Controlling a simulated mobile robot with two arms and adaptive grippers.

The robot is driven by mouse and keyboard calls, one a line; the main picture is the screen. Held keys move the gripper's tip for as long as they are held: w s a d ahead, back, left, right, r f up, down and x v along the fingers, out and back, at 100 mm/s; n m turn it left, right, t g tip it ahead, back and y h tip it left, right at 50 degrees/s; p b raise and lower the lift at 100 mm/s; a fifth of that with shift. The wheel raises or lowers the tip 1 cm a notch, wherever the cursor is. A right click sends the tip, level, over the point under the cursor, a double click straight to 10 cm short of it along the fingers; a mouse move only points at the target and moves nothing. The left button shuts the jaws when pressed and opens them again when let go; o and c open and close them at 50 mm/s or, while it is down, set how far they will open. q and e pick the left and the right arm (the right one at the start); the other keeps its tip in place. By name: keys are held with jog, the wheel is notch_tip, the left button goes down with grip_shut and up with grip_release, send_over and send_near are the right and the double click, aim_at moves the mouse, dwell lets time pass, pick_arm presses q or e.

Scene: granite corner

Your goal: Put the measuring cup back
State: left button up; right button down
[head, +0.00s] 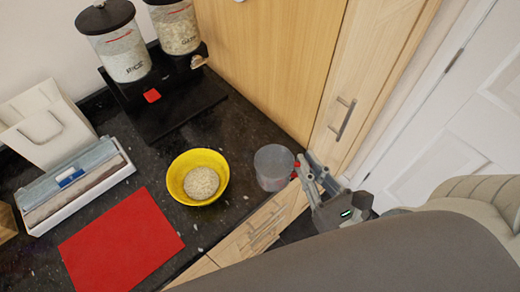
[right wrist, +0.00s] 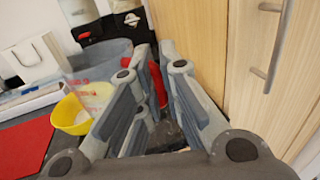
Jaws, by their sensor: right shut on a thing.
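The measuring cup (head: 274,168) is a clear grey cup with a red handle, at the counter's right end, right of the yellow bowl. I cannot tell whether it touches the counter. My right gripper (head: 306,170) is shut on its red handle. In the right wrist view the cup (right wrist: 92,62) shows left of the fingers of my right gripper (right wrist: 153,62), with the red handle between them. The cup looks empty. My left gripper is not in view.
A yellow bowl (head: 178,184) holds pale grains. A black double dispenser (head: 165,112) with grain-filled canisters stands behind. A red mat (head: 118,243), a white tray of boxes (head: 42,222) and a paper bag (head: 52,135) lie left. A wooden cabinet (head: 270,60) bounds the back right.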

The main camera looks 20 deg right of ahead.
jog(key=w+f+b, duration=0.2)
jog(key=w, duration=0.2)
jog(key=w+f+b, duration=0.2)
jog(key=w+f, duration=0.1)
jog(key=w, duration=0.1)
jog(key=w+f+b, duration=0.1)
jog(key=w+f, duration=0.2)
jog(key=w, duration=0.1)
jog(key=shift+w+d+f+b, duration=0.15)
jog(key=shift+w+d+b, duration=0.1)
jog(key=shift+b, duration=0.15)
jog(key=shift+w+f, duration=0.4)
jog(key=shift+f, duration=0.1)
jog(key=shift+w+f+b, duration=0.2)
jog(key=shift+f+b, duration=0.7)
jog(key=shift+f, duration=0.9)
jog(key=shift+f, duration=0.15)
jog(key=c, duration=1.6)
grip_release()
